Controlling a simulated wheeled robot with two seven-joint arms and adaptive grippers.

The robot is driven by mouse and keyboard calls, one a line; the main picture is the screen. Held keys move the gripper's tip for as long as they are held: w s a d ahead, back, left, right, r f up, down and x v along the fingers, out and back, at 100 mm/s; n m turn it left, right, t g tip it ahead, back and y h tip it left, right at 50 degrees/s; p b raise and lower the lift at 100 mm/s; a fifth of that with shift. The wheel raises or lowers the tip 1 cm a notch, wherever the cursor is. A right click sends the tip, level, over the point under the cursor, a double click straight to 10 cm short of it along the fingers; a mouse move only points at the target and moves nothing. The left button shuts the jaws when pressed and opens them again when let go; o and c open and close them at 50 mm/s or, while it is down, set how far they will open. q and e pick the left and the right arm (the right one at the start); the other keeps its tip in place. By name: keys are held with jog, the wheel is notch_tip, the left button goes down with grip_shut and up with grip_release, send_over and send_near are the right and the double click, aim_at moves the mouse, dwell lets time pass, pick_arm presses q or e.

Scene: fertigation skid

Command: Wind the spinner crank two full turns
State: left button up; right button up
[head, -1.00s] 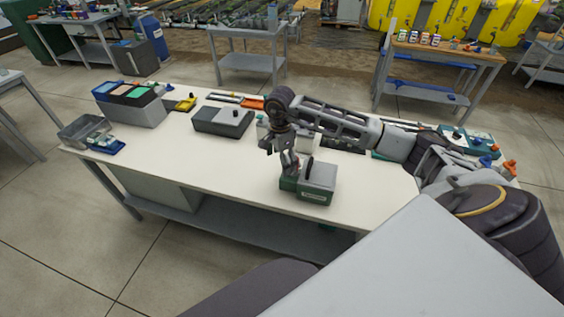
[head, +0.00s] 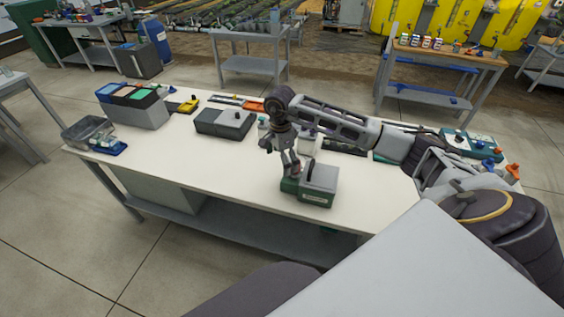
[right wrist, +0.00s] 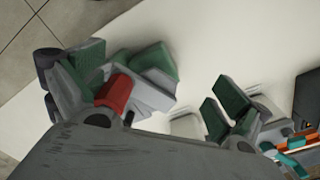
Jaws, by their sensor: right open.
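The spinner, a small green and grey box (head: 318,187), stands near the front edge of the white bench. A dark upright part shows on its top, but I cannot make out the crank clearly in the head view. My right gripper (head: 291,170) points down at the left side of the box. In the right wrist view, the right gripper (right wrist: 165,100) is open, its green-padded fingers wide apart. A red piece (right wrist: 116,92), perhaps the crank's knob, shows close beside the left finger; I cannot tell whether they touch. The green and grey box (right wrist: 155,68) lies partly behind it. My left gripper is not visible.
A dark grey box (head: 224,122) stands behind and left of the spinner. Bins (head: 133,105) and a grey tray (head: 88,132) stand at the bench's left end. A green unit with knobs (head: 468,145) is at the right end. The bench's front left surface is clear.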

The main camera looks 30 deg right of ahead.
notch_tip(320, 180, up, 12)
jog(key=shift+w+f, duration=0.25)
dwell(0.6)
